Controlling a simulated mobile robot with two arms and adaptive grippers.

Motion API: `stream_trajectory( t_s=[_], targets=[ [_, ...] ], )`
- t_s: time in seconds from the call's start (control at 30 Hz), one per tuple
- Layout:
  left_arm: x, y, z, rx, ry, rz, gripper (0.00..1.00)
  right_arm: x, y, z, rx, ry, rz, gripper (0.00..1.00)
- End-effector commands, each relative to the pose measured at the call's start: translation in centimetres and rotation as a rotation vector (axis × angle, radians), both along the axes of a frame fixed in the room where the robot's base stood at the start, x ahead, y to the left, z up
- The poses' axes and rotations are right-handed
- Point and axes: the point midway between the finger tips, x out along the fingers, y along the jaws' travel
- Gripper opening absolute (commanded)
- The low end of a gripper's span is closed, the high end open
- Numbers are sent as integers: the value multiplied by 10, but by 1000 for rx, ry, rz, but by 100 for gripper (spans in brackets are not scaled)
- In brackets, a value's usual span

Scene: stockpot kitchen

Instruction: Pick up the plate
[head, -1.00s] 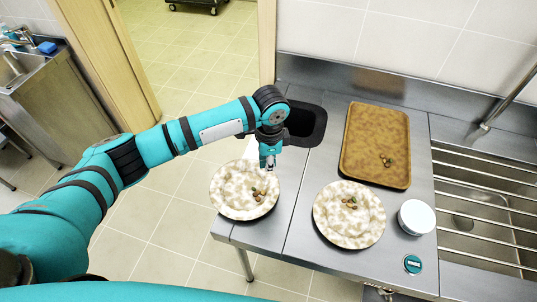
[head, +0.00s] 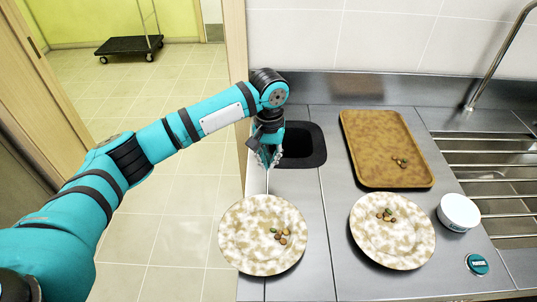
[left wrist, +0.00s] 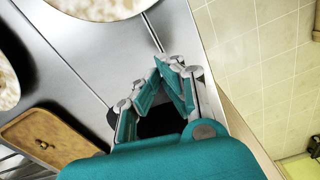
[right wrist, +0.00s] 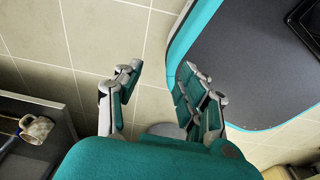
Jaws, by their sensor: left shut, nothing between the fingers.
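Two round plates with a mottled white and beige surface sit on the steel counter, each with several small food scraps on it. The left plate (head: 248,250) is at the counter's left edge, and the right plate (head: 385,248) is below the tray. Both are cut off in the left wrist view, where one plate (left wrist: 100,5) is at the top and the other (left wrist: 8,85) at the left edge. My left gripper (head: 268,160) is shut and empty, behind the left plate and beside the black opening. My right gripper (right wrist: 161,72) is open and empty over the tiled floor.
A brown tray (head: 375,165) with a few scraps lies behind the right plate. A white bowl-like container (head: 459,212) stands right of that plate, beside the barred sink (head: 490,170). A black-rimmed opening (head: 310,145) is in the counter. A mug (right wrist: 37,128) shows in the right wrist view.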

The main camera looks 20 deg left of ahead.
Motion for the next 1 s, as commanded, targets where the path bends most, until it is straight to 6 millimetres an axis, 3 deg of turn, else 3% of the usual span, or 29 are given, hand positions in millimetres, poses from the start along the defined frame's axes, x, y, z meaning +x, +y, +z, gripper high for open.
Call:
stream_trajectory(
  t_s=[0.23, 0.53, 1.0],
  targets=[
    [-1, 1, -54, 2, 3, -1, 0, 0, 5, 6, 6, -1, 2, 40],
    [-36, -2, -53, 1, 0, -4, 0, -2, 21, 21, 26, 2, 4, 40],
    [-42, -3, -53, 0, 0, -3, 0, -5, 11, 24, 14, 5, 4, 40]
  ],
)
